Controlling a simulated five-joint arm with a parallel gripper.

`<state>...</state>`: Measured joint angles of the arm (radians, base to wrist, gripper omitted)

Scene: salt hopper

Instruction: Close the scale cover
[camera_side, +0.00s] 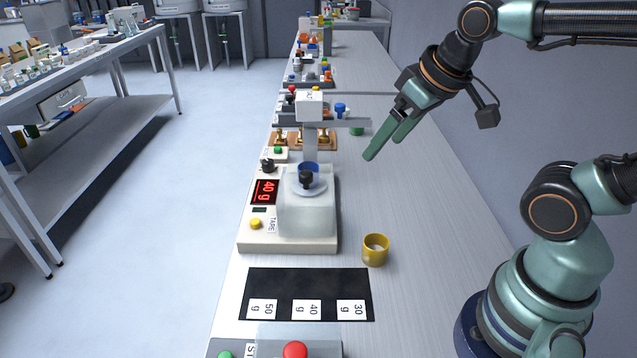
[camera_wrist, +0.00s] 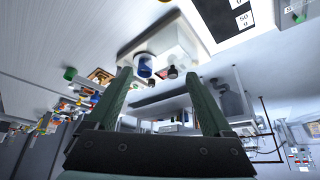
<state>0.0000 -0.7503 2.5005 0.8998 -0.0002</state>
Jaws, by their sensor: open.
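The scale (camera_side: 250,243) stands on the bench with a red "40 g" display (camera_side: 264,191). Its frosted, see-through cover (camera_side: 307,217) sits on the near right part of the scale, with a black knob (camera_side: 306,178) on top. A blue cup (camera_side: 308,166) shows just behind the knob; its lower part is hidden. In the wrist view the blue cup (camera_wrist: 143,64) appears beside the pale cover (camera_wrist: 178,42), not under it. My gripper (camera_side: 385,148) is open and empty, above the bench to the right of and behind the scale; its fingers also show in the wrist view (camera_wrist: 157,77).
A white dispenser head (camera_side: 309,104) stands over the back of the scale. A yellow cup (camera_side: 375,250) stands right of the scale. A black mat (camera_side: 283,283) with weight labels and a red button (camera_side: 295,350) lie in front. The bench right of the scale is mostly clear.

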